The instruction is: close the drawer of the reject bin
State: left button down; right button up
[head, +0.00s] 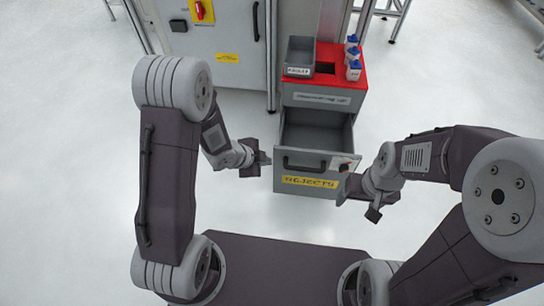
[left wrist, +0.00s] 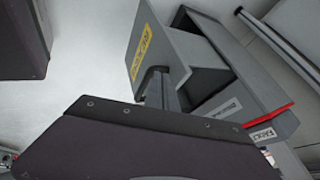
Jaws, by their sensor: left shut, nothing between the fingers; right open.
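The reject bin is a grey cabinet (head: 318,98) with a red top, and its lower drawer (head: 309,184) is pulled out toward me. The drawer front has a dark bar handle (head: 303,165) and a yellow REJECTS label; its visible inside looks empty. My left gripper (head: 263,160) is shut and empty, just left of the drawer front; contact cannot be told. My right gripper (head: 357,202) is open, near the drawer front's right corner. In the left wrist view the drawer (left wrist: 165,45) shows tilted, partly hidden by my own dark gripper body.
A grey machine cabinet (head: 225,40) with a red switch stands to the left. The pale floor around the drawer is clear.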

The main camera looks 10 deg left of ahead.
pick_arm(q)
jog(key=w+f, duration=0.1)
jog(key=w, duration=0.1)
jog(key=w+d+f, duration=0.1)
jog(key=w+b, duration=0.1)
jog(key=w, duration=0.1)
jog(key=shift+w+d+f, duration=0.2)
jog(key=shift+w+f, duration=0.15)
jog(key=shift+f, duration=0.05)
pick_arm(e)
jog(key=shift+f, duration=0.95)
pick_arm(q)
jog(key=shift+w, duration=0.1)
pick_arm(e)
jog(key=shift+r, duration=0.15)
